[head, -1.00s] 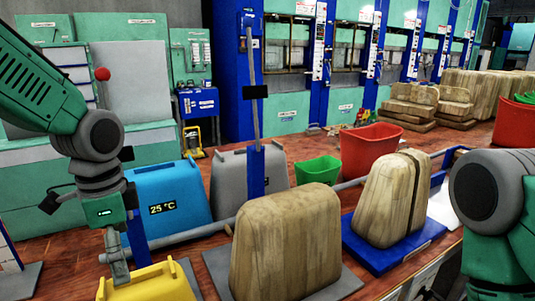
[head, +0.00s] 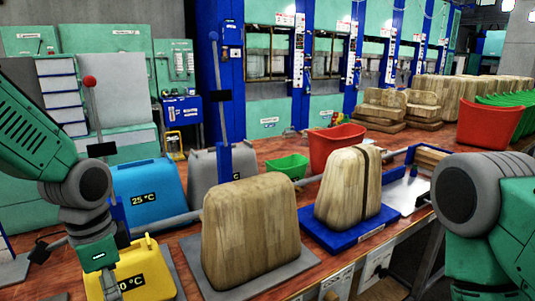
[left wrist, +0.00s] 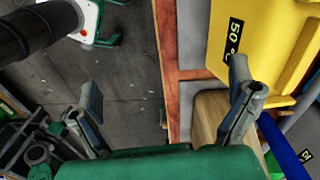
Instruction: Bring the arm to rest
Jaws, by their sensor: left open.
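My left arm comes in from the left with its wrist bent down. Its gripper (head: 108,285) hangs in front of the left part of a yellow block (head: 152,268) and covers part of the block's display. In the left wrist view my left gripper (left wrist: 165,100) is open, its fingers wide apart with nothing held between them. The yellow block (left wrist: 268,45) marked 50 shows there beyond the right finger; I cannot tell if they touch. My right arm (head: 490,215) shows only partly at the right edge; its gripper is out of view.
A blue block (head: 150,185), a grey block (head: 205,165) and two wooden blocks (head: 250,235) (head: 345,185) stand on the workbench. A red bin (head: 335,148) and green tray (head: 288,166) are behind. Grey floor (left wrist: 125,80) lies beside the bench edge in the wrist view.

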